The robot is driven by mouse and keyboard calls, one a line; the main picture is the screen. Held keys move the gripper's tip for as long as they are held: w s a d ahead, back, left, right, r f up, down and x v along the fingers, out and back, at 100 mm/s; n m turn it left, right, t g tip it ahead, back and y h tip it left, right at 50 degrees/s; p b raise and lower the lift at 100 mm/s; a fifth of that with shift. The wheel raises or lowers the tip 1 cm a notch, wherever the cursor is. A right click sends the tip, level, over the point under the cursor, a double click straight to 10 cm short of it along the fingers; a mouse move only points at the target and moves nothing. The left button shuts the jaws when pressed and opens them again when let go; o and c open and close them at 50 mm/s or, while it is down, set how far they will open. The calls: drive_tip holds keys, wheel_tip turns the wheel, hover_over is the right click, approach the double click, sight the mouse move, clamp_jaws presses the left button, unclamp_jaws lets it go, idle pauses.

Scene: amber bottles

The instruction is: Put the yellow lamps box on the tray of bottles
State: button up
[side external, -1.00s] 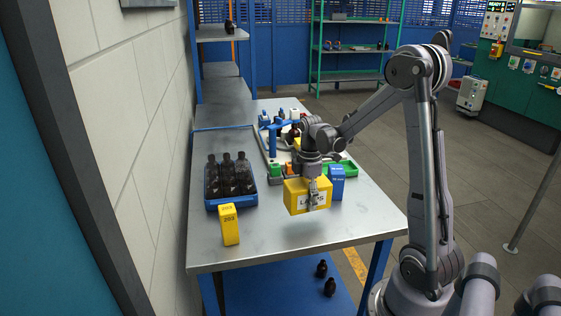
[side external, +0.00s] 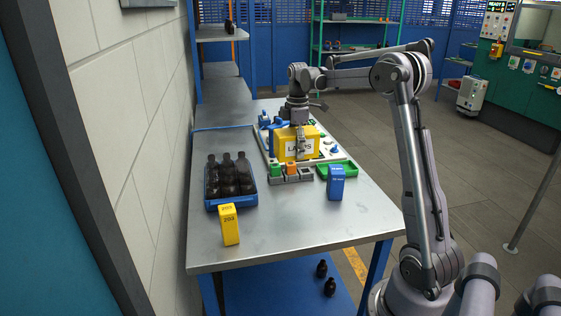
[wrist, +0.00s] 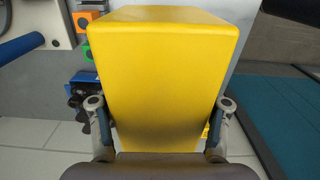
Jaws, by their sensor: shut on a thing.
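The yellow lamps box (side external: 283,146) is held in my gripper (side external: 300,145), with its partly covered lettering facing the side camera. In the wrist view the yellow box (wrist: 170,70) fills the middle, between the two fingers of my gripper (wrist: 160,110), which are shut on its sides. In the side external view the box is over or in front of the white board at the back of the table; its exact height is hard to tell. The blue tray of bottles (side external: 232,203) stands on the left of the table, to the left of and nearer than the box, with several dark bottles (side external: 228,178) upright in it.
A smaller yellow box marked 203 (side external: 229,226) stands in front of the tray. A blue box (side external: 336,184) stands to the right. Coloured blocks (side external: 291,170) and a green tray (side external: 345,169) lie below the held box. The table's middle and front (side external: 285,230) are clear.

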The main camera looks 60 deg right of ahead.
drive_tip(key=w+a+r, duration=0.1)
drive_tip(key=w+r, duration=0.3)
drive_tip(key=w, duration=0.4)
hover_over(238, 173)
drive_tip(key=f, duration=0.7)
drive_tip(key=shift+d, duration=0.2)
drive_tip(key=shift+w+a+f, duration=0.1)
drive_tip(key=shift+f, duration=2)
drive_tip(key=shift+f, duration=0.15)
drive_tip(key=o, duration=1.3)
